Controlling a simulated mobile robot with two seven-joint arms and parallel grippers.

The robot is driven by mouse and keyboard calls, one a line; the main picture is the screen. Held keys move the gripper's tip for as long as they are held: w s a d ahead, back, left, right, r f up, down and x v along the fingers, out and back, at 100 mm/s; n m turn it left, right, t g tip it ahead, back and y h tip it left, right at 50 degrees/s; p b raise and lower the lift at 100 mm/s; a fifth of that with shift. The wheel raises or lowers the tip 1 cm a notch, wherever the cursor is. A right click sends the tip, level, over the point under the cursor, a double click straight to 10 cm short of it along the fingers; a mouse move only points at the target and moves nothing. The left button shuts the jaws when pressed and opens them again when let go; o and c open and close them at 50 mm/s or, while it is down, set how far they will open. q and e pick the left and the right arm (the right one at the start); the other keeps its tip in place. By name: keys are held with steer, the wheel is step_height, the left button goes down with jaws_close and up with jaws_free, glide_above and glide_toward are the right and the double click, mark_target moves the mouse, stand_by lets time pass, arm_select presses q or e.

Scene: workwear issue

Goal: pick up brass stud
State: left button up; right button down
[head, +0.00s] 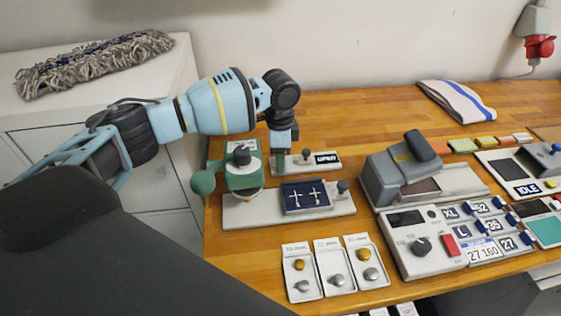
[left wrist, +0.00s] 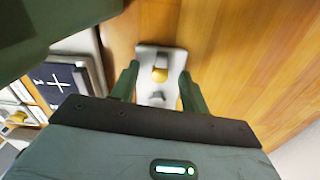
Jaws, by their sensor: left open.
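In the head view my left gripper (head: 282,148) points down over the bench, behind the green press (head: 241,176); I cannot make out this stud there. My right gripper is not in view.
The green press with its ball handle (head: 203,183) stands close in front of the gripper, beside a dark marked panel (head: 306,197). Several small trays (head: 335,285) with brass and grey pieces lie at the front. A grey machine (head: 392,178) stands right. Bare wood (head: 350,115) lies behind.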

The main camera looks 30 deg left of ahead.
arm_select(q)
jaws_close()
stand_by(0.3)
step_height(320, 180, up, 10)
stand_by(0.5)
